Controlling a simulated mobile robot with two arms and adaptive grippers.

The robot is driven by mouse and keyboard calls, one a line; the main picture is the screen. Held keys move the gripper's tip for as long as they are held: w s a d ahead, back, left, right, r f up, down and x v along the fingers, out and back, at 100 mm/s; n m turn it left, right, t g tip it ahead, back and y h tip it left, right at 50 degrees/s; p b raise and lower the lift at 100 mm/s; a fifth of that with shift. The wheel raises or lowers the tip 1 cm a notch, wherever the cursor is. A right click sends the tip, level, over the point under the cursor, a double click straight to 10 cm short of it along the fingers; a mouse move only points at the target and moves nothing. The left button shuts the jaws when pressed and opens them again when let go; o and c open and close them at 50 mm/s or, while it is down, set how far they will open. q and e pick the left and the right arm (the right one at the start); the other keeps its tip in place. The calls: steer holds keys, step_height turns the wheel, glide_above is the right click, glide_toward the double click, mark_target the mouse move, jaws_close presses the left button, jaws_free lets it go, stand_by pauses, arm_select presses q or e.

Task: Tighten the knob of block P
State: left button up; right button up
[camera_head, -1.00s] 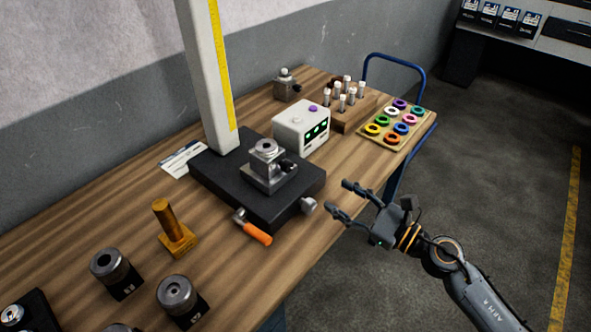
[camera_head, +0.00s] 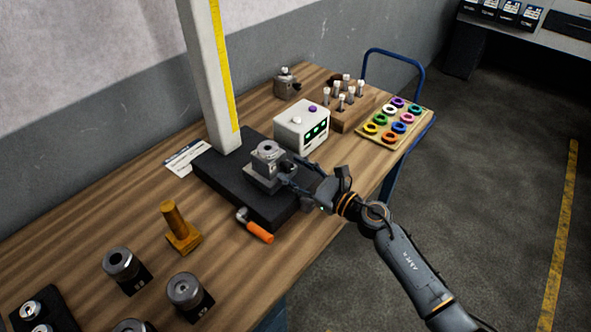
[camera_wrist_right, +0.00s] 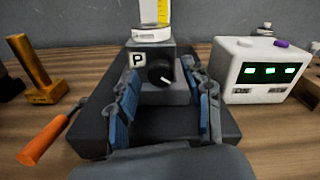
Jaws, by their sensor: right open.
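Block P (camera_head: 267,155) is a grey metal block on the black base plate of the column stand (camera_head: 225,184). In the right wrist view, block P (camera_wrist_right: 138,60) shows its letter label, and its black knob (camera_wrist_right: 160,73) with a white pointer line faces the camera. My right gripper (camera_head: 287,174) is at the near right side of the block. In the right wrist view, the fingers of my right gripper (camera_wrist_right: 168,92) are open, one on each side of the knob, with a gap visible on both sides. My left gripper is not in view.
A white box with green displays (camera_head: 301,130) stands close behind and right of the block. An orange-handled crank (camera_head: 256,226) sticks out at the plate's front. A brass post (camera_head: 180,228) and several round gauges stand at the left.

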steer(key=shift+c, duration=0.2)
jaws_close()
steer(key=shift+m, duration=0.3)
steer(key=shift+d+m+p, duration=0.1)
steer(key=shift+m+p, duration=0.25)
steer(key=shift+m, duration=2.75)
steer(key=shift+o, duration=0.2)
jaws_free()
